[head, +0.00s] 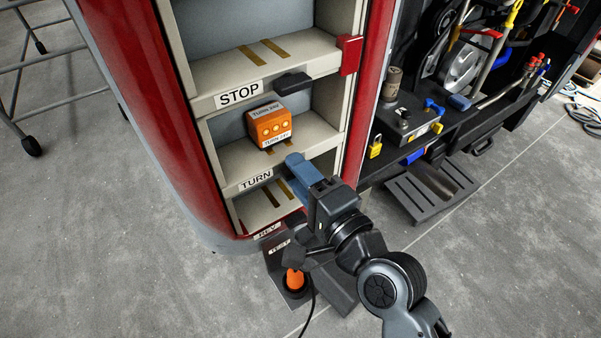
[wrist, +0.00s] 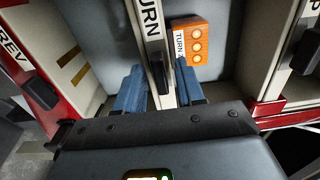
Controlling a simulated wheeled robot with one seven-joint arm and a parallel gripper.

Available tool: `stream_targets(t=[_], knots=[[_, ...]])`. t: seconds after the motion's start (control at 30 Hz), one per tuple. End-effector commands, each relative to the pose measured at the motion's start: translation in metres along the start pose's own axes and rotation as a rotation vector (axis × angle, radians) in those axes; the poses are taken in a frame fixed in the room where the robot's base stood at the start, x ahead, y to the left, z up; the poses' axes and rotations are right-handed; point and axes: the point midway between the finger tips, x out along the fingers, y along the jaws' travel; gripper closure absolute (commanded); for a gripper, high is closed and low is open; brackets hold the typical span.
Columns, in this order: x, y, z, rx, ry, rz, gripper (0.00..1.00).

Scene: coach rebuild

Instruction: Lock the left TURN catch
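The TURN catch (wrist: 157,74) is a small black handle on the pale shelf edge below the TURN label (wrist: 149,18) in the wrist view. It looks roughly lengthwise along that edge. My gripper (wrist: 160,82) has its blue fingers apart, one on each side of the catch; gaps show, and I cannot tell any contact. In the head view my gripper (head: 297,176) is at the shelf edge just right of the TURN label (head: 255,180) and hides the catch. The orange TURN unit (head: 269,125) with round lamps sits in the compartment above that edge; it also shows in the wrist view (wrist: 190,42).
The STOP shelf above has a black catch (head: 293,83) and a red block (head: 349,54) at its right. The REV catch (wrist: 41,92) is left in the wrist view. Red posts flank the shelves. An orange cone-shaped item (head: 295,279) is below. A tool bench (head: 405,118) stands right.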

Motion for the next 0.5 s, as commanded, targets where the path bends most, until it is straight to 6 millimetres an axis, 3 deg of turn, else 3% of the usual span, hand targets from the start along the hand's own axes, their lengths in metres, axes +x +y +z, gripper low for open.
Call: stream_targets(t=[0.37,0.5], knots=[[-0.0003,-0.0001,0.0000,0.000,0.000,0.000,0.99],[-0.0003,0.0000,0.0000,0.000,0.000,0.000,1.00]])
